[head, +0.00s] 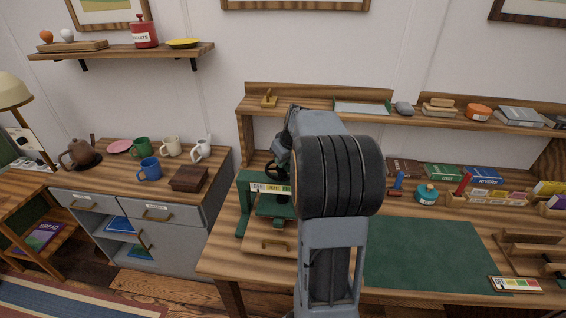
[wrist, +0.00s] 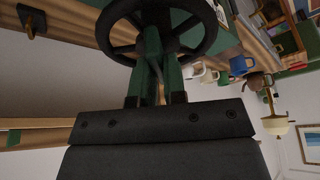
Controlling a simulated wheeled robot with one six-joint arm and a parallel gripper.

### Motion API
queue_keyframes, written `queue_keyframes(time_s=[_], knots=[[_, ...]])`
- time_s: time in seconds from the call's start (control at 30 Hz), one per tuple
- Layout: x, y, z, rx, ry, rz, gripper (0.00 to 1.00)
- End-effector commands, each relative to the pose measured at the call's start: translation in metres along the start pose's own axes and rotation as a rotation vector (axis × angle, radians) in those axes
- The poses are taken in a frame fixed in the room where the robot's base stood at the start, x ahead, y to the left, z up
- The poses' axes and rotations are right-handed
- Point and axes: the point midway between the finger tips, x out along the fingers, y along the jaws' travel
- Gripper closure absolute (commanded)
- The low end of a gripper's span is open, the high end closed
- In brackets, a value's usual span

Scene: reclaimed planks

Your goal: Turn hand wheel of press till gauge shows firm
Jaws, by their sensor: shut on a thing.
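The green press (head: 243,222) stands on the left part of the workbench, partly hidden behind my arm. Its dark hand wheel (head: 278,165) sits on top, and my arm covers much of it in the head view. The wheel (wrist: 212,28) fills the top of the wrist view, with its rim and spokes showing. My gripper (wrist: 152,48) is shut on the wheel, its fingers reaching in inside the rim; the exact contact is unclear. A coloured gauge strip (head: 268,188) shows on the press front. Its lettering and reading are too small to make out.
A green mat (head: 435,256) lies on the workbench (head: 218,262) to the right, clear on top. A shelf (head: 300,107) with small items runs behind. A grey cabinet (head: 190,218) holding mugs, including a blue mug (head: 149,169), stands at the left.

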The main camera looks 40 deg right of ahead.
Motion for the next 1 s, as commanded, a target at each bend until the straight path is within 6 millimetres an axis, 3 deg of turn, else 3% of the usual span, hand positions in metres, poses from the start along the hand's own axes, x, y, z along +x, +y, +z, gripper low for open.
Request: queue_keyframes(time_s=[1.0], knots=[[0.0015, -0.0031, -0.0016, 0.844, 0.001, 0.351, 1.00]])
